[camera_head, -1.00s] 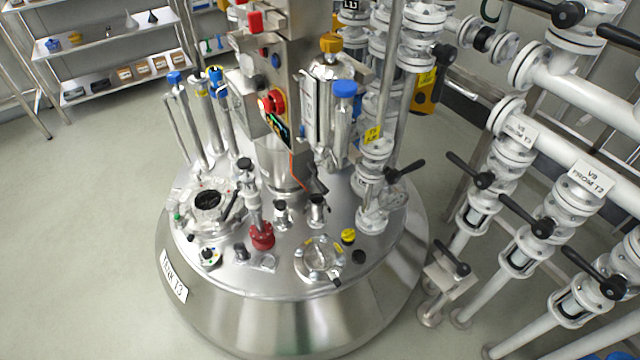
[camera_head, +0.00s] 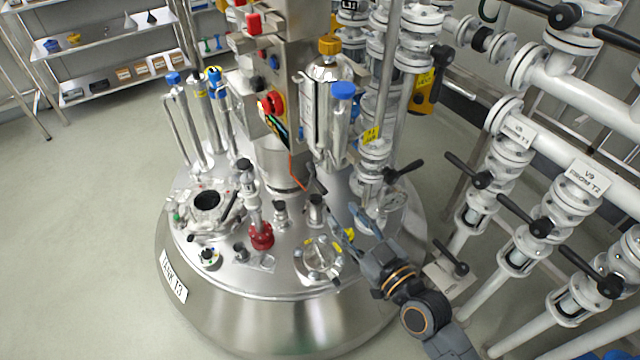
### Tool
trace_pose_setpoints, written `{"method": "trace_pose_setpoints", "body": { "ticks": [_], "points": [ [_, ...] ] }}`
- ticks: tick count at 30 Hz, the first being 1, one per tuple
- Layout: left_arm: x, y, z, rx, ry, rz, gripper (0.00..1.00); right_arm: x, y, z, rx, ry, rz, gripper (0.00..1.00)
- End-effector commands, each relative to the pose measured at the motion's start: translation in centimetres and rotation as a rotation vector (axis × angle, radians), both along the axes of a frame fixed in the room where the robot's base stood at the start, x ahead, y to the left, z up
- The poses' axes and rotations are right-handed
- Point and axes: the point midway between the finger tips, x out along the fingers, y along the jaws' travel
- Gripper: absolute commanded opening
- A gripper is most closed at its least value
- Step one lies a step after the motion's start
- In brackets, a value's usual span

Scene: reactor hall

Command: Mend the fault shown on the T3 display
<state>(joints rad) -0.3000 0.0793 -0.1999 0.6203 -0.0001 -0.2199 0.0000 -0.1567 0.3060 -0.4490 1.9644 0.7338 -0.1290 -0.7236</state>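The steel tank labelled as T3 (camera_head: 300,319) stands in the middle, with fittings on its lid. A control column (camera_head: 286,100) rises behind the lid; its small display (camera_head: 277,127) is turned aside and cannot be read. My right gripper (camera_head: 347,222) reaches in from the lower right over the lid's right side, fingers apart, with nothing visibly held. A yellow cap (camera_head: 349,234) is partly hidden beside its fingers. A round sight-glass flange (camera_head: 319,257) lies just left of the gripper. An open round port (camera_head: 207,201) is on the lid's left. My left gripper is out of view.
White pipes with black-handled valves (camera_head: 540,227) fill the right side, close to my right arm. A shelf rack (camera_head: 115,50) with small boxes stands at the back left. The grey floor at left (camera_head: 80,220) is clear.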

Motion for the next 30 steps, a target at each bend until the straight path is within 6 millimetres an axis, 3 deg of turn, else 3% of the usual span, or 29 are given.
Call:
{"method": "trace_pose_setpoints", "body": {
  "ticks": [9, 15, 28, 30],
  "points": [
    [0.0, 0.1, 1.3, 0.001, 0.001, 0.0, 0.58, 5.8, 3.8, 0.2, 0.001, 0.0, -0.001, 0.37],
    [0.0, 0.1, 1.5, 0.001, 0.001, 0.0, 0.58, 8.1, 5.4, 0.1, 0.001, 0.0, -0.001, 0.37],
    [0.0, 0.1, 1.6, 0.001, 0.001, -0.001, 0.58, 8.9, 5.9, -0.1, 0.0, 0.001, -0.001, 0.37],
    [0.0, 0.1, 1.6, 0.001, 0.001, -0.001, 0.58, 8.9, 5.9, -0.1, 0.0, 0.001, -0.001, 0.24]
  ]
}}
